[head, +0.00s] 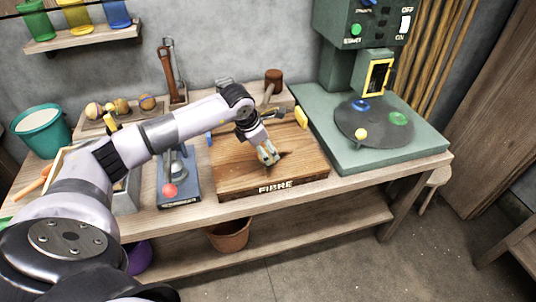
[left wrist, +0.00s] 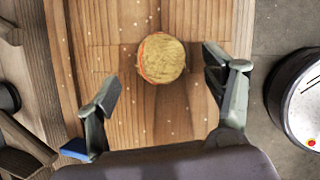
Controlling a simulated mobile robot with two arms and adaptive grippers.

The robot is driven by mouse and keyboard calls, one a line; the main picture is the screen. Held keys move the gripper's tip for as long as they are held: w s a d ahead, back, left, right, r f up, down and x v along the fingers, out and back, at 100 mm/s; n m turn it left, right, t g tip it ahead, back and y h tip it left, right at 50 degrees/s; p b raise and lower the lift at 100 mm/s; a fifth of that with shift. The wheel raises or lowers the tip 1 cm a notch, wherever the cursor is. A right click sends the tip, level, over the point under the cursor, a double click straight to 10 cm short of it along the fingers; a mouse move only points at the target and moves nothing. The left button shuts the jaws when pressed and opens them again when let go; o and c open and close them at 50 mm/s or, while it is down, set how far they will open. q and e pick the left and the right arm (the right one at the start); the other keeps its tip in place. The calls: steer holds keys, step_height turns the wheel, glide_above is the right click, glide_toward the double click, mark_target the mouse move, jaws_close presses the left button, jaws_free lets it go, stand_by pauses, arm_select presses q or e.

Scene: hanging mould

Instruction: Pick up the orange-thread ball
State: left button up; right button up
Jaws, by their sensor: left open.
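A tan, rough ball with an orange stripe on its left side (left wrist: 161,58) lies on the wooden board in the left wrist view. My left gripper (left wrist: 163,80) is open, with one finger on each side of the ball and clear gaps between. In the head view my left gripper (head: 268,154) points down over the wooden board marked FIBRE (head: 305,172). The ball cannot be made out clearly there, as the gripper covers that spot. My right gripper is not in view.
A mallet (head: 273,80) stands behind the board. A blue-based tool with a red knob (head: 170,190) is left of it. More balls (head: 120,105) lie at back left.

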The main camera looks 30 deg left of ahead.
mark_target(266, 150)
arm_select(q)
steer(key=x, duration=0.4)
steer(key=shift+f+p, duration=0.3)
steer(key=shift+f, duration=0.05)
steer(key=shift+r, duration=0.1)
steer(key=c, duration=1.3)
